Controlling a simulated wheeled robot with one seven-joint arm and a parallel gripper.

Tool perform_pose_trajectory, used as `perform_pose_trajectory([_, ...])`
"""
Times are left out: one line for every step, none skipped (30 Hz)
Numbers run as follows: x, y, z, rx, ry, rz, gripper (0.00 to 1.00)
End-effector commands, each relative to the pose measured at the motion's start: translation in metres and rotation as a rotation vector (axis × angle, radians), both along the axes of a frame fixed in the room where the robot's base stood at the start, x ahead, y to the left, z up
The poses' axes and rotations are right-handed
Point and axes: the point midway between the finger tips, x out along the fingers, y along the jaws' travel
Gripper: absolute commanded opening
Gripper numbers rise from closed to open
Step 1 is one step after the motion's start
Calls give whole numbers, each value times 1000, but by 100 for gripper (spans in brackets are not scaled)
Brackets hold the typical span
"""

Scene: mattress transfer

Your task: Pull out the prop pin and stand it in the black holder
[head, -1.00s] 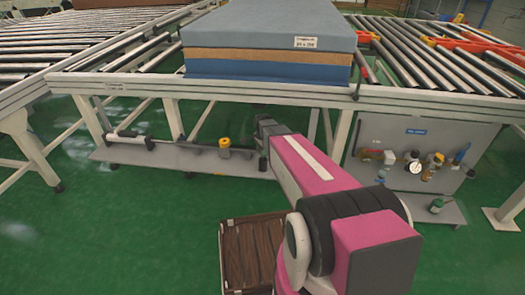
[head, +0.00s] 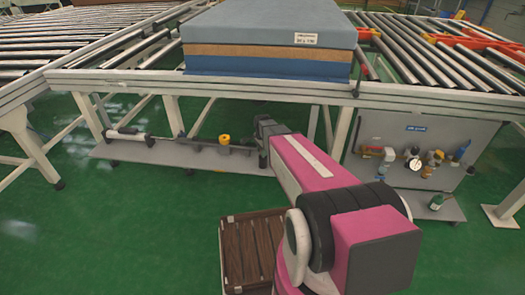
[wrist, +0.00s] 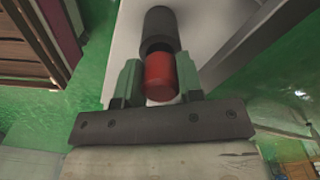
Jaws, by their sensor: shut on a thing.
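In the wrist view my gripper (wrist: 157,70) has its two green fingers on either side of a red cylinder, the prop pin's end (wrist: 160,79), and is shut on it. A black cylindrical piece (wrist: 160,28) lies directly in line beyond the red end. I cannot tell whether it is the black holder or part of the pin's mount, nor whether the pin is seated in it. In the head view my arm reaches to the low grey shelf under the conveyor, and the arm hides the gripper and the pin.
A panel (head: 370,130) with a gauge and valves stands to the right. A brown slatted crate (head: 250,250) is on the green floor. Stacked mattresses (head: 265,35) rest on rollers above.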

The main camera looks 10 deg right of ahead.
Motion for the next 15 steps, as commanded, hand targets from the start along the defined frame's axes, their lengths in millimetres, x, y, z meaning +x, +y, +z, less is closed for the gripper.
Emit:
perform_pose_trajectory([0,0,-1,0,0,0,6])
perform_pose_trajectory([0,0,-2,0,0,0,6])
perform_pose_trajectory([0,0,-1,0,0,0,47])
perform_pose_trajectory([0,0,-1,0,0,0,57])
perform_pose_trajectory([0,0,-1,0,0,0,64])
perform_pose_trajectory([0,0,-1,0,0,0,64])
perform_pose_trajectory([0,0,-1,0,0,0,64])
perform_pose_trajectory([0,0,-1,0,0,0,64])
perform_pose_trajectory([0,0,-1,0,0,0,64])
perform_pose_trajectory([0,0,-1,0,0,0,64])
perform_pose_trajectory([0,0,-1,0,0,0,64])
perform_pose_trajectory([0,0,-1,0,0,0,64])
perform_pose_trajectory([0,0,-1,0,0,0,64])
perform_pose_trajectory([0,0,0,0,0,0,64])
perform_pose_trajectory([0,0,1,0,0,0,64])
